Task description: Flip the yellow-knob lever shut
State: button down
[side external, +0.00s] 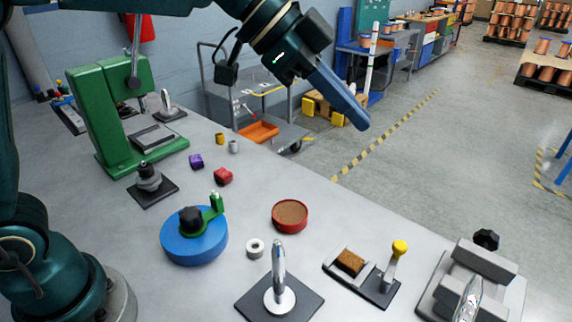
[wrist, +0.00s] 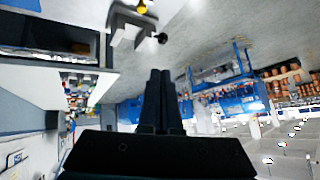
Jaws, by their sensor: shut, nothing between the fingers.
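The yellow knob (side external: 399,248) tops a short grey lever (side external: 390,272) that stands up, leaning slightly, from a dark base plate (side external: 376,291) near the front right of the bench. A holder with a brown pad (side external: 350,262) sits just left of the lever. My gripper (side external: 362,122) is shut and empty, high above and behind the lever, well apart from it, pointing down to the right. In the wrist view its closed fingers (wrist: 160,73) are in the middle, and a small yellow part (wrist: 142,6) at the top edge looks like the knob.
A grey clamp with a black knob (side external: 486,240) stands right of the lever. A chrome handle on a black plate (side external: 279,275) stands to its left. The air around my gripper is clear.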

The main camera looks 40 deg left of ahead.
jog(key=w+d+f+m+g+h, duration=0.1)
jog(key=w+d+f, duration=0.3)
jog(key=d, duration=0.1)
jog(key=g, duration=0.2)
send_over(406, 245)
jog(key=s+a, duration=0.1)
jog(key=a, duration=0.2)
notch_tip(406, 245, down, 8)
jog(key=r, duration=0.1)
jog(key=shift+d+f, duration=0.2)
jog(key=shift+d, duration=0.05)
jog(key=shift+f, duration=0.1)
jog(key=x, duration=0.9)
jog(key=shift+d+f, duration=0.25)
jog(key=shift+f, duration=0.05)
jog(key=shift+s+a+f, duration=0.1)
jog(key=shift+s+a, duration=0.1)
jog(key=shift+a, duration=0.4)
jog(key=shift+s+a+f, duration=0.1)
jog(key=shift+s+a, duration=0.05)
jog(key=shift+a, duration=0.4)
jog(key=shift+s+a+f, duration=0.1)
jog(key=shift+s+a, duration=0.1)
jog(key=shift+a, duration=0.4)
